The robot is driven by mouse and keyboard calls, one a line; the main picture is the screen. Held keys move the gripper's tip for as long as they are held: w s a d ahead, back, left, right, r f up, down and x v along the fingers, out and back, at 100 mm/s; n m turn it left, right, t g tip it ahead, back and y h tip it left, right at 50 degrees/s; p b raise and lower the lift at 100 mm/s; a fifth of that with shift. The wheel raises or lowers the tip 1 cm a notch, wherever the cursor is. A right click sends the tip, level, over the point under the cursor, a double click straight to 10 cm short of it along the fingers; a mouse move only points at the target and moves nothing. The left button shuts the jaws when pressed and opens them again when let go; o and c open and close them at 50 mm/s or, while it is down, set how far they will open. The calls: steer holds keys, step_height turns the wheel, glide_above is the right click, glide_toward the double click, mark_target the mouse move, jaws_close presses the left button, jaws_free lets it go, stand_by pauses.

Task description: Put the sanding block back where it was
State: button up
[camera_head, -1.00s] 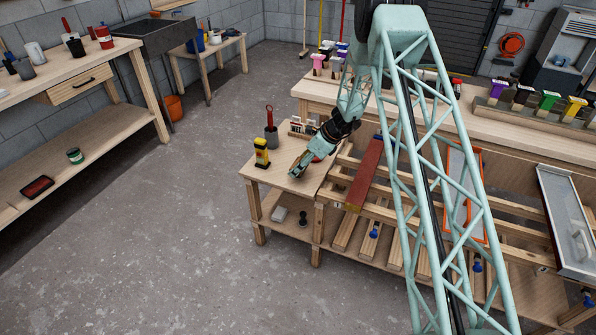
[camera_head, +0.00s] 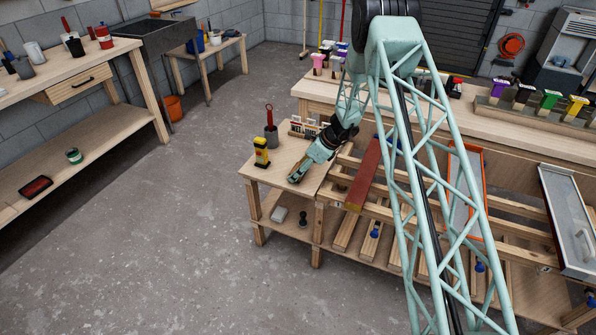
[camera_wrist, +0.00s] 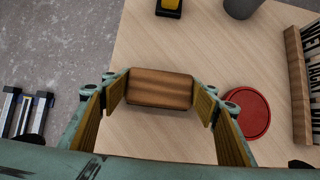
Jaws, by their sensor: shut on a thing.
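The sanding block, a brown wooden block (camera_wrist: 160,88), is between my gripper's two fingers in the wrist view. My gripper (camera_wrist: 161,95) is shut on it, with a finger against each end. In the head view my gripper (camera_head: 296,179) is low over the small side table (camera_head: 268,178), near its front edge. The block is mostly hidden there. I cannot tell whether it touches the tabletop.
A red disc (camera_wrist: 248,113) lies just right of my gripper. A yellow and black bottle-like thing (camera_head: 261,152) and a dark cup with a red-handled tool (camera_head: 271,135) stand behind. A rack (camera_wrist: 303,85) is at right. A red batten (camera_head: 363,180) lies beyond.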

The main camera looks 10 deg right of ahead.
steer(key=shift+s+f, duration=0.1)
steer(key=shift+f, duration=0.25)
steer(key=o, duration=1)
steer(key=shift+f, duration=0.15)
steer(key=shift+c, duration=0.2)
steer(key=shift+r, duration=0.25)
steer(key=shift+r, duration=0.35)
steer(key=p+v, duration=0.3)
steer(key=v, duration=1)
steer(key=shift+s+r, duration=0.15)
steer(key=shift+r, duration=0.15)
steer(key=shift+r, duration=0.1)
